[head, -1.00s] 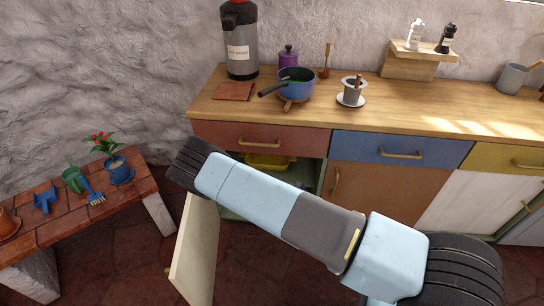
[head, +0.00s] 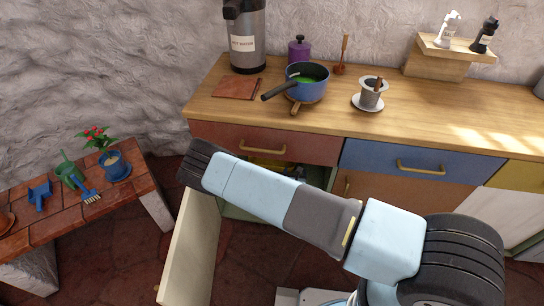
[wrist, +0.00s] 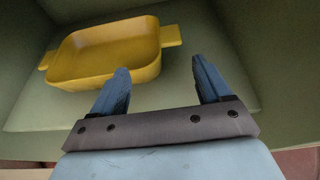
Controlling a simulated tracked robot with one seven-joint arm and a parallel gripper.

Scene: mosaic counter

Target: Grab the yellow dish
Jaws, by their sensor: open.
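The yellow dish (wrist: 105,52) is a shallow rectangular dish with a tab handle at each end. In the wrist view it sits on the green floor of the open cabinet, ahead and to the left. Its right handle (wrist: 171,36) lies just beyond my fingers. My gripper (wrist: 158,75) is open and empty, with its two blue fingers apart and not around the dish.
The open cabinet door (head: 190,252) stands out to the left of my arm. The red drawer (head: 265,144) is just above the opening. The wooden counter (head: 330,115) holds a blue pot (head: 306,86). A brick bench (head: 95,208) with plants and tools stands left.

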